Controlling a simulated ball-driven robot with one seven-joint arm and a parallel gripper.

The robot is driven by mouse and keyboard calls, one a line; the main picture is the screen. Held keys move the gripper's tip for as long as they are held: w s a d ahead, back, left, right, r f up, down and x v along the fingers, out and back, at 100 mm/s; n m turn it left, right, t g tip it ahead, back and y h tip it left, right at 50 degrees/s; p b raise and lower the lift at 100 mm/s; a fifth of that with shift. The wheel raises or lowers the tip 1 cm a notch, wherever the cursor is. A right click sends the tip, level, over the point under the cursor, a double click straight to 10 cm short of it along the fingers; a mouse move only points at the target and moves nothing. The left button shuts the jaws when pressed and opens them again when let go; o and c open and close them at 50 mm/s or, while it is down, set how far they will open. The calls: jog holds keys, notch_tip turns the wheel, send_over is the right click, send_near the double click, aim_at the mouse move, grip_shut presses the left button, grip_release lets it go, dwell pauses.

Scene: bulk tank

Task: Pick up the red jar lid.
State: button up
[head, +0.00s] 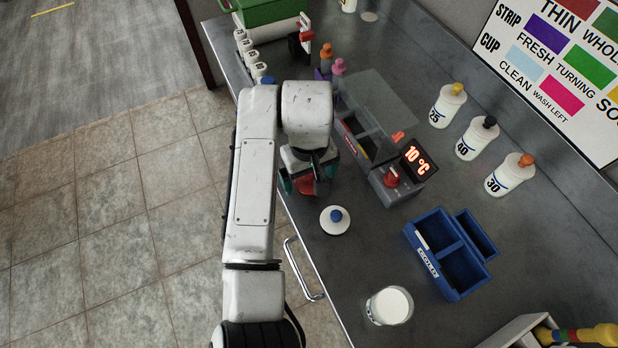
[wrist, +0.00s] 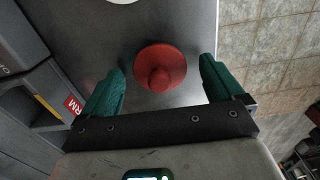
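The red jar lid (wrist: 160,68) is a round disc with a raised knob, lying on the grey metal counter in the wrist view. It also shows in the head view (head: 306,185), partly hidden by my gripper. My gripper (wrist: 162,76) is open and empty, with one teal finger on each side of the lid. Clear gaps show between the lid and both fingers. In the head view my gripper (head: 308,178) is over the lid near the counter's front edge. I cannot tell how far the fingertips are above the counter.
A white lid with a blue knob (head: 335,221) lies close by. A grey bath with a 10 °C display (head: 417,160) stands just right of my gripper. A blue divided caddy (head: 463,283), a white-filled glass (head: 389,306) and several bottles stand further off. The floor lies left.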

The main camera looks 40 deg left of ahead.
jog(key=c, duration=1)
jog(key=shift+c, duration=0.2)
jog(key=shift+r, duration=0.15)
